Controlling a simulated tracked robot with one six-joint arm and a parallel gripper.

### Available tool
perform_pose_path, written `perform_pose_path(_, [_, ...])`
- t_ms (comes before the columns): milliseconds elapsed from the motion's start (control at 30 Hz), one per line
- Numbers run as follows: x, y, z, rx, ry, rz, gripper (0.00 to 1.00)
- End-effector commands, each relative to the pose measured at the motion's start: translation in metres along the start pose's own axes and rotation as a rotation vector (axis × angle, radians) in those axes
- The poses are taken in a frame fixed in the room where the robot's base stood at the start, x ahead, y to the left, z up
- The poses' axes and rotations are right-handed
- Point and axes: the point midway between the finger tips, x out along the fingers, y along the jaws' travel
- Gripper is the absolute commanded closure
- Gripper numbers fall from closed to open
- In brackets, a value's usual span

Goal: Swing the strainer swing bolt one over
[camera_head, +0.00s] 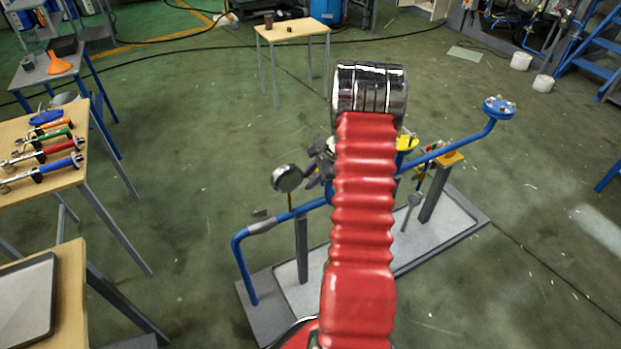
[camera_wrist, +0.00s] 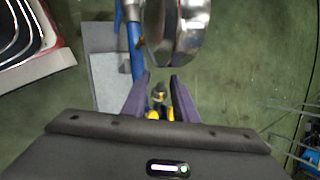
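The strainer stands on the blue pipe line (camera_head: 285,216), but my red arm hides most of it in the head view. A round, shiny metal disc (camera_head: 287,178), perhaps its cover, shows left of my arm. A large, curved metal part (camera_wrist: 180,30) shows close ahead of the fingertips in the wrist view. I cannot make out swing bolt one. My gripper (camera_wrist: 160,78) has two purple fingers standing apart with nothing visibly held between them. It shows partly beside my arm in the head view (camera_head: 318,172). Yellow parts (camera_wrist: 157,113) show beyond the gap between the fingers.
The pipe line stands on a grey skid (camera_head: 455,222) with posts. A blue flange (camera_head: 498,107) rises at its right end. A wooden table with several tools (camera_head: 45,150) and a table with a dark tray (camera_head: 25,300) stand left. The right floor is mostly clear.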

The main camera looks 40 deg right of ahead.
Motion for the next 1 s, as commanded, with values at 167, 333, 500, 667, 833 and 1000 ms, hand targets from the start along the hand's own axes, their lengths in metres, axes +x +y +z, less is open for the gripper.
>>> perform_pose_path(167, [-0.0002, 0.0000, 0.0001, 0.000, 0.000, 0.000, 0.83])
perform_pose_path(333, [-0.0002, 0.0003, 0.0001, 0.000, 0.000, 0.001, 0.95])
perform_pose_path(500, [-0.0002, 0.0007, 0.0002, 0.001, -0.001, 0.001, 1.00])
perform_pose_path(667, [-0.0004, 0.0010, -0.0004, 0.006, -0.012, 0.004, 1.00])
perform_pose_path(833, [-0.0026, -0.0004, -0.0018, 0.028, -0.065, 0.011, 1.00])
perform_pose_path(1000, [-0.0067, -0.0019, -0.0037, 0.060, -0.148, 0.021, 1.00])
